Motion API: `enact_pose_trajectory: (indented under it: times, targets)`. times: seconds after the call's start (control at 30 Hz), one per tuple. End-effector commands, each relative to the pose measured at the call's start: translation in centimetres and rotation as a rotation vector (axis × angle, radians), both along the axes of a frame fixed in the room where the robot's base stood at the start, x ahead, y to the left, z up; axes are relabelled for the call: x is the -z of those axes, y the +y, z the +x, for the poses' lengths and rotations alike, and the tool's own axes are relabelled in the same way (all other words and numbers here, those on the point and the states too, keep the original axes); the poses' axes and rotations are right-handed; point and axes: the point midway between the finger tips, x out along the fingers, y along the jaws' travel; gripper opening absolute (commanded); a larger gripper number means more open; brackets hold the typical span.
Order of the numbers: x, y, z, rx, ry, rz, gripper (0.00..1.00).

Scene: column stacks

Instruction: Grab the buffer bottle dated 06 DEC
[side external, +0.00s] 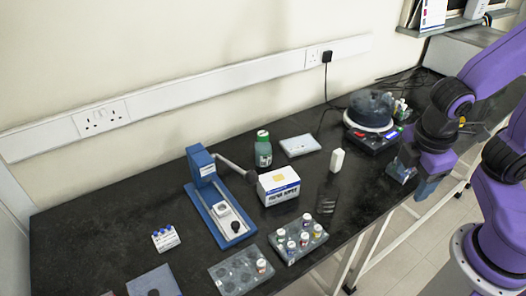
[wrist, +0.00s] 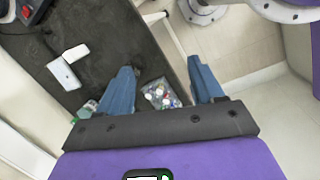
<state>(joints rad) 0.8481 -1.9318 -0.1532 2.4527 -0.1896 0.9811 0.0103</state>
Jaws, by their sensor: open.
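A rack (side external: 284,256) with several small capped bottles (side external: 305,239) stands near the front edge of the bench. Another rack (side external: 229,284) to its left holds a red-capped bottle (side external: 261,266). A larger green-capped bottle (side external: 263,149) stands farther back. The label dates are too small to read, so I cannot tell which bottle says 06 DEC. My gripper (side external: 412,178) is open and empty at the right, over the bench's front edge, well away from the racks. In the wrist view my gripper (wrist: 160,66) has a rack of bottles (wrist: 162,96) showing between its fingers, farther off.
A white box (side external: 279,187) and a blue stand (side external: 213,205) are mid-bench. A white block (side external: 337,160), a flat white tray (side external: 300,145) and a hotplate-like device (side external: 370,127) stand toward the right. A small vial rack (side external: 166,239) is at left.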

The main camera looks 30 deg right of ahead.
Motion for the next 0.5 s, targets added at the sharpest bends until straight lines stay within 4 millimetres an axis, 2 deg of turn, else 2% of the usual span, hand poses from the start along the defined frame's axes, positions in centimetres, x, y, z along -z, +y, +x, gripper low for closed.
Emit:
enact_pose_trajectory:
  times: [0.23, 0.5]
  targets:
    - [1.6, -1.9, 7.3, -0.197, -0.101, -0.425, 0.67]
    - [2.6, -1.5, 15.5, -0.451, -0.219, -0.834, 0.67]
